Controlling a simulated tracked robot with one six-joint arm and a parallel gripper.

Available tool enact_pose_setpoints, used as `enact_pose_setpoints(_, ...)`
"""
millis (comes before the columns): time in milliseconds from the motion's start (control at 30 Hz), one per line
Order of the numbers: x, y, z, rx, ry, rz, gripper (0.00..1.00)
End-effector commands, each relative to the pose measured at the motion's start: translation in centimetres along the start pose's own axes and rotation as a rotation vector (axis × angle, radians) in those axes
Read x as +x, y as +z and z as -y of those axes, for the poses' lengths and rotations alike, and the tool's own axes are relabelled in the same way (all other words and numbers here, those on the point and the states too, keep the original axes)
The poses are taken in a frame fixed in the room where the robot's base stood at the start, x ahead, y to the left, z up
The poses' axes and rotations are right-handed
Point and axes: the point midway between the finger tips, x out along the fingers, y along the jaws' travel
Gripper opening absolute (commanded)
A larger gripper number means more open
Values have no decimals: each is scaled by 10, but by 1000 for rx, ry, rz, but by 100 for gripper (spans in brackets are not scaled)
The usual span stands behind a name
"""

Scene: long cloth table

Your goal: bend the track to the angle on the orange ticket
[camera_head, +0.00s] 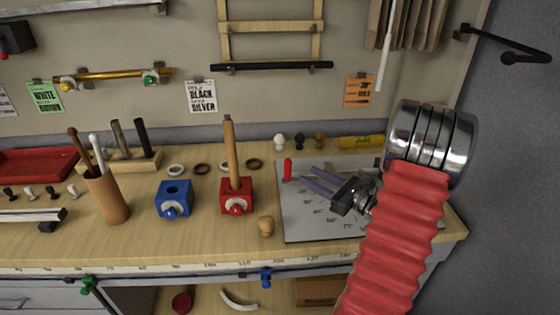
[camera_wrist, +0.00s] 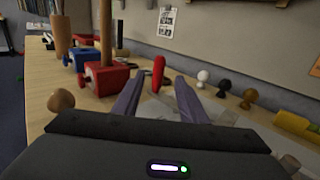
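The orange ticket (camera_head: 360,91) hangs on the back wall at the right; its print is too small to read surely. A pale plate (camera_head: 300,226) with angle marks lies on the table. A red upright handle (camera_head: 288,168) stands at its far left part; it also shows in the wrist view (camera_wrist: 158,70). My gripper (camera_head: 306,175) is open and empty above the plate, pointing toward the handle. In the wrist view the handle appears between the purple fingers, beyond their tips. I cannot pick out the track for certain; my arm covers the plate's right part.
A red block with a wooden rod (camera_head: 236,196) and a blue block (camera_head: 174,199) stand left of the plate. A wooden knob (camera_head: 266,226) is near its left edge. Small knobs (camera_head: 299,140) and a yellow level (camera_head: 362,141) line the back.

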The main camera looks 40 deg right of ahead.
Motion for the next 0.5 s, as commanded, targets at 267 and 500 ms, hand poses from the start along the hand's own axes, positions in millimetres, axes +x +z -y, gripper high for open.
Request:
enact_pose_setpoints(267,1,0,-1,-2,3,-1,38)
enact_pose_setpoints(500,16,0,-1,-2,4,-2,38)
